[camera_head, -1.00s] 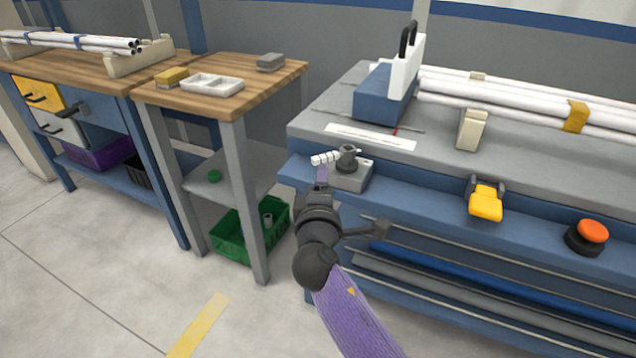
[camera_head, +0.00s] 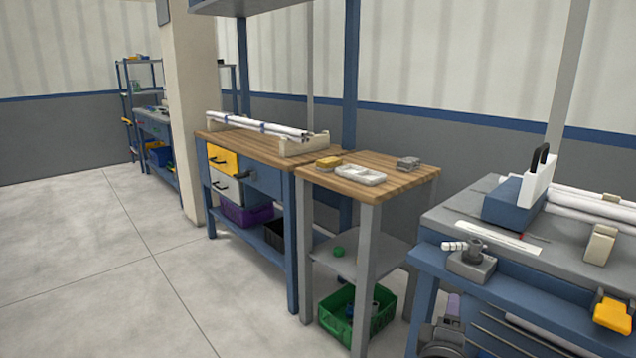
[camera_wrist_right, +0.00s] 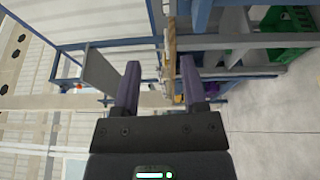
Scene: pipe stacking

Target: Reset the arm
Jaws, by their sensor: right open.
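My right gripper (camera_head: 453,308) shows at the bottom of the head view, in front of the blue workbench, with part of my dark wrist below it. In the right wrist view its two purple fingers (camera_wrist_right: 160,75) stand apart with nothing held between them. Behind them are a tilted wooden tabletop edge and blue frame parts, apparently some distance away. My left gripper is in neither view.
The blue workbench (camera_head: 520,285) with a grey clamp (camera_head: 471,262) and white pipes (camera_head: 585,203) is close to my right arm. A wooden side table (camera_head: 400,178) holds a white tray (camera_head: 360,174); a green crate (camera_head: 345,318) sits below. Open floor (camera_head: 90,270) lies left.

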